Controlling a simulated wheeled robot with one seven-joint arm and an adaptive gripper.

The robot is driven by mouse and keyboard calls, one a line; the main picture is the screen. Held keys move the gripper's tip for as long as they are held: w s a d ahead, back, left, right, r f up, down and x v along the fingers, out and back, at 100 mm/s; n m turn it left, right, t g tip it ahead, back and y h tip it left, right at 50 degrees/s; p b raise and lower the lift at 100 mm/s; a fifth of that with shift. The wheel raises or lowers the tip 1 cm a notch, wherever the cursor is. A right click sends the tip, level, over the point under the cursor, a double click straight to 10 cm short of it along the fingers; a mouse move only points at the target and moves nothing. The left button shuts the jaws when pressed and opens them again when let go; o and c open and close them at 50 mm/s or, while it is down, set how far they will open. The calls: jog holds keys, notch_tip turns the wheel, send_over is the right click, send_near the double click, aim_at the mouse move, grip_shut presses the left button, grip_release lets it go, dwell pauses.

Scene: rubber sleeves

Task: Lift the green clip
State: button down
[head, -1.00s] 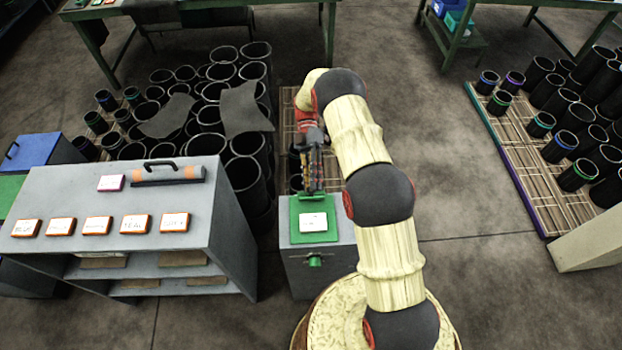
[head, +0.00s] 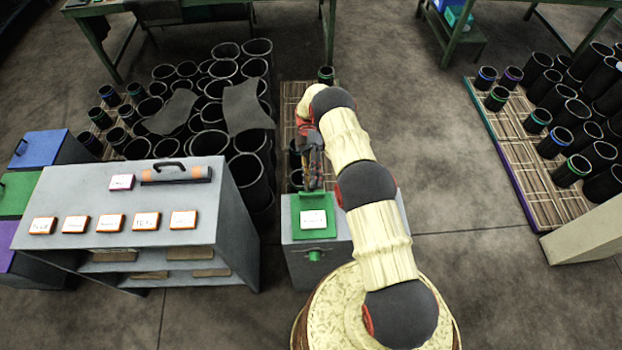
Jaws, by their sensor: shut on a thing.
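My gripper (head: 312,184) points down just behind the grey box (head: 318,262), close to the far edge of the green plate on its top. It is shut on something. The held thing is too small and too hidden by the fingers to make out. I cannot pick out a green clip for certain. The green plate (head: 328,233) lies flat on the box and bears a white label (head: 313,218). A small green knob-like part (head: 314,256) sticks out of the box's front.
A slatted pallet (head: 290,97) with a few black sleeves lies beyond the box. Many black sleeves (head: 228,105) crowd to the left, behind a grey shelf unit (head: 105,197) with labels. Another sleeve pallet (head: 520,165) stands right. The floor (head: 445,130) between my arm and that pallet is clear.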

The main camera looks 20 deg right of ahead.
dwell(0.3)
jog(key=c, duration=1.6)
grip_release()
jog(key=shift+c, duration=0.2)
jog(key=shift+s+f+t+b, duration=0.1)
jog(key=shift+t+b, duration=0.2)
jog(key=shift+b, duration=1.05)
jog(key=t+b, duration=0.1)
jog(key=b, duration=0.2)
jog(key=s+t+b, duration=0.1)
jog(key=b, duration=0.2)
jog(key=shift+a+r+h, duration=0.2)
jog(key=shift+r+h, duration=0.15)
jog(key=shift+h, duration=0.05)
